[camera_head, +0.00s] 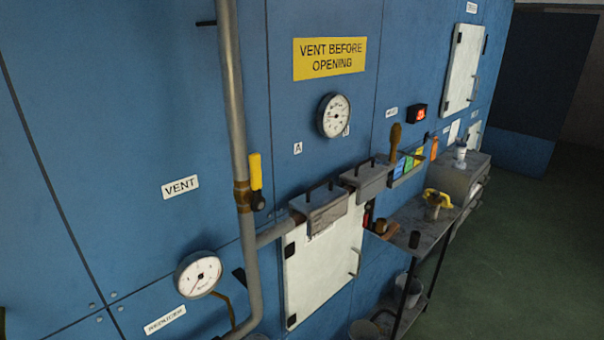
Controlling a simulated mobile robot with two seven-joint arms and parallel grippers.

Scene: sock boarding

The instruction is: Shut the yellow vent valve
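The yellow vent valve (255,172) is on a vertical metal pipe (231,95) in front of the blue wall. Its yellow lever stands upright, roughly parallel to the pipe, with a dark end at its lower part. A brass-coloured body (242,196) sits on the pipe beside it. A white VENT label (180,187) is on the wall to the left. Neither of my grippers shows in the head view.
A yellow "VENT BEFORE OPENING" sign (330,58) and a round gauge (333,115) are right of the pipe. Another gauge (198,274) is low left. A shelf (412,231) juts out at right, carrying a yellow-handled fitting (434,205). Green floor (540,230) is clear at right.

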